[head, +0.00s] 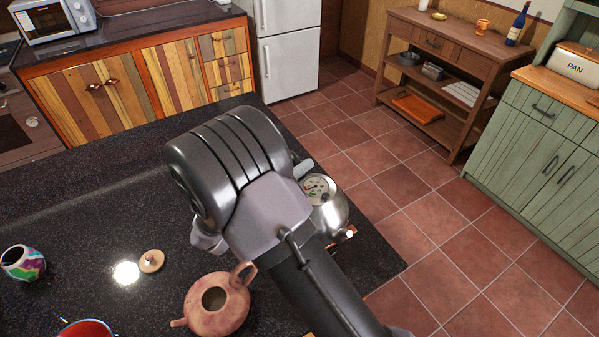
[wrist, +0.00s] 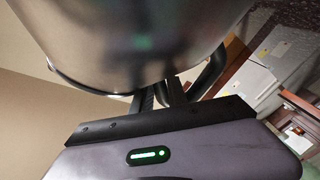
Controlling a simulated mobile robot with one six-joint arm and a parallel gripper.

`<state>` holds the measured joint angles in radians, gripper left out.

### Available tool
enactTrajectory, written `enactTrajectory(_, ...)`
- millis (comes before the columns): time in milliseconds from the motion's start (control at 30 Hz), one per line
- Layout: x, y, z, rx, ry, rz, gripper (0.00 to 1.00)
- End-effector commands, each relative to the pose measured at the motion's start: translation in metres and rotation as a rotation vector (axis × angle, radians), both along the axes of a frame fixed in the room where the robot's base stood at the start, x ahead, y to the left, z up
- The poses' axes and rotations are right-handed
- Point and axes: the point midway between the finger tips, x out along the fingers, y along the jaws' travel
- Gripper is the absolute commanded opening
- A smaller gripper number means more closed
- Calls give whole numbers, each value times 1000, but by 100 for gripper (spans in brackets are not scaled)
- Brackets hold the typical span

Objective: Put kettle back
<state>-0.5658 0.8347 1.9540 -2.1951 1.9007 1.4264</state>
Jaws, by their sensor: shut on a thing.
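A shiny metal kettle (head: 330,208) shows in the head view, partly behind my arm, near the right edge of the dark counter (head: 75,205). Its rounded silver body (wrist: 130,40) fills the top of the wrist view. My gripper (wrist: 175,92) is shut on the kettle, with its dark fingers at the kettle's handle. The exact grip is partly hidden by the kettle body. In the head view my arm covers the gripper. I cannot tell whether the kettle touches the counter or hangs above it.
A clay teapot (head: 217,302) without its lid stands close below my arm.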

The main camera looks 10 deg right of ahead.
Motion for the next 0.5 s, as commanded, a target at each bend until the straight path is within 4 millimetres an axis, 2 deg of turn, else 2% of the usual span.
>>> enactTrajectory(33, 0, 0, -6, -1, 0, 1, 0)
enactTrajectory(367, 0, 0, -8, 0, -1, 1, 0)
enactTrajectory(400, 0, 0, -8, 1, -1, 0, 21)
enactTrajectory(500, 0, 0, -7, 1, -1, 0, 41)
